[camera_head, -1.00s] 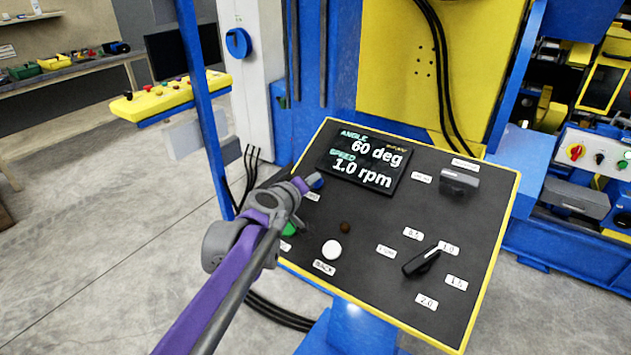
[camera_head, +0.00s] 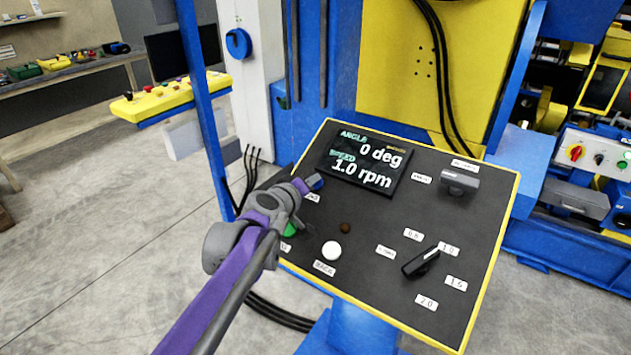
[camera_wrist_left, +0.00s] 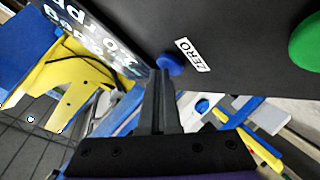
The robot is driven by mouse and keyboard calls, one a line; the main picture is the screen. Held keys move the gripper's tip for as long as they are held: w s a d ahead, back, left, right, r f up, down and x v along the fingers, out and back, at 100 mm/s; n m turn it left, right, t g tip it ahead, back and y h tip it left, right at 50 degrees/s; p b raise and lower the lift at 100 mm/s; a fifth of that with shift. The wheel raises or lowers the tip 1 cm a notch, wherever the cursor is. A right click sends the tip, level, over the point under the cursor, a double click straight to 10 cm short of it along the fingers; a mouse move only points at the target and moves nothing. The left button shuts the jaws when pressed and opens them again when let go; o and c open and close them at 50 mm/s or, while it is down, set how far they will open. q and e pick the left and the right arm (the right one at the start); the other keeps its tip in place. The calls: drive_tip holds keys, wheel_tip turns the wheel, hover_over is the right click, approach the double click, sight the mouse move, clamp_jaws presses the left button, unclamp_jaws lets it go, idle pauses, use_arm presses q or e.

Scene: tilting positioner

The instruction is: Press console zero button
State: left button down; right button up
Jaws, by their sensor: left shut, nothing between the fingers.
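The tilted black console (camera_head: 395,235) with a yellow edge stands in front of me. Its display (camera_head: 365,160) reads angle 0 deg and speed 1.0 rpm. The blue button (camera_head: 317,183) is at the console's left side, partly hidden by my gripper; in the left wrist view the blue button (camera_wrist_left: 170,64) sits beside a label reading ZERO (camera_wrist_left: 193,55). My left gripper (camera_head: 308,184) is shut and empty, with its fingertips at the blue button, seemingly touching it. My right gripper is not in view.
A green button (camera_head: 290,229), a white button (camera_head: 331,250) labelled BACK, and a small dark brown button (camera_head: 345,228) lie near the blue one. A black speed knob (camera_head: 421,262) and a grey switch box (camera_head: 459,184) are farther right. A blue post (camera_head: 205,110) stands left.

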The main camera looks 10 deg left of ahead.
use_arm(q)
drive_tip(key=shift+s+a+r+p, duration=0.15)
drive_tip(key=shift+s+r+p, duration=0.15)
drive_tip(key=shift+r+p, duration=0.35)
drive_tip(key=shift+s+r, duration=0.1)
drive_tip(key=shift+r, duration=0.05)
drive_tip(key=r+p, duration=0.1)
drive_tip(key=s+r+p, duration=0.1)
drive_tip(key=r, duration=0.1)
drive_tip(key=s+r+p, duration=0.1)
drive_tip(key=shift+a+r+p, duration=0.15)
drive_tip(key=shift+a+p, duration=0.25)
drive_tip(key=shift+s, duration=0.15)
